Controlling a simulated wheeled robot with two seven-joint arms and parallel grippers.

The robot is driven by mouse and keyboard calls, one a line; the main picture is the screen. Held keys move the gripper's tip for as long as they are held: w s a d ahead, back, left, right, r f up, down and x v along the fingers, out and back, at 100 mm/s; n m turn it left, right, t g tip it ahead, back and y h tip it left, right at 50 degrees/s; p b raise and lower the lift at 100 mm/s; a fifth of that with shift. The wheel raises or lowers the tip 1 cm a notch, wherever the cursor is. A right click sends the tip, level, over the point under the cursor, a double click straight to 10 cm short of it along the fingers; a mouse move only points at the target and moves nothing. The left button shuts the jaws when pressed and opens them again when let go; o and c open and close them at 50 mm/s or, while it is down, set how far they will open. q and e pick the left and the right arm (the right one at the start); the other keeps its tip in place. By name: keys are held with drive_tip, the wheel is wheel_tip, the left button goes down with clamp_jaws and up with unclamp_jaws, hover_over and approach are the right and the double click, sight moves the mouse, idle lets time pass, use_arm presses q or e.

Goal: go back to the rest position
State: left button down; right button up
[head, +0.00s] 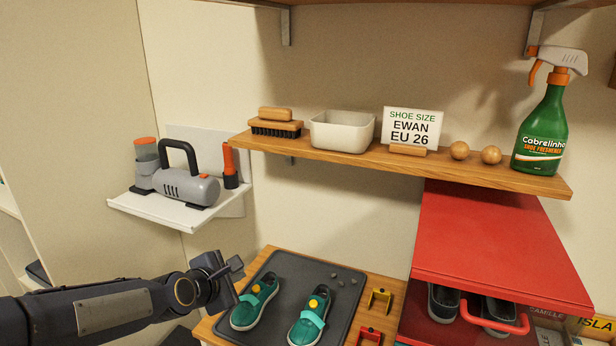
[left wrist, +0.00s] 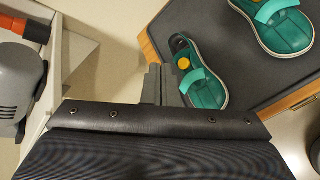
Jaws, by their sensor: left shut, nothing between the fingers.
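My left gripper (head: 232,268) comes in from the lower left of the head view, beside the left edge of the dark tray. It is shut and empty. In the left wrist view its fingers (left wrist: 161,84) are together, close to one green shoe. A pair of green shoes with teal straps lies on the tray: the left shoe (head: 255,302) and the right shoe (head: 310,318). They also show in the left wrist view as a nearer shoe (left wrist: 203,88) and a farther shoe (left wrist: 283,28). My right gripper is not in view.
The dark tray (head: 345,291) lies on a wooden bench top. A wooden shelf (head: 330,153) above holds a brush, a white bin, a size sign, wooden balls and a spray bottle. A red cubby (head: 490,245) stands right. A white wall shelf (head: 165,210) holds a grey vacuum.

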use_arm(q)
drive_tip(key=s+a+f+m+g, duration=0.2)
drive_tip(key=s+m+g, duration=0.3)
drive_tip(key=s+m, duration=1.5)
drive_tip(key=s, duration=1.1)
drive_tip(key=shift+f+g, duration=0.15)
drive_tip(key=shift+g, duration=0.15)
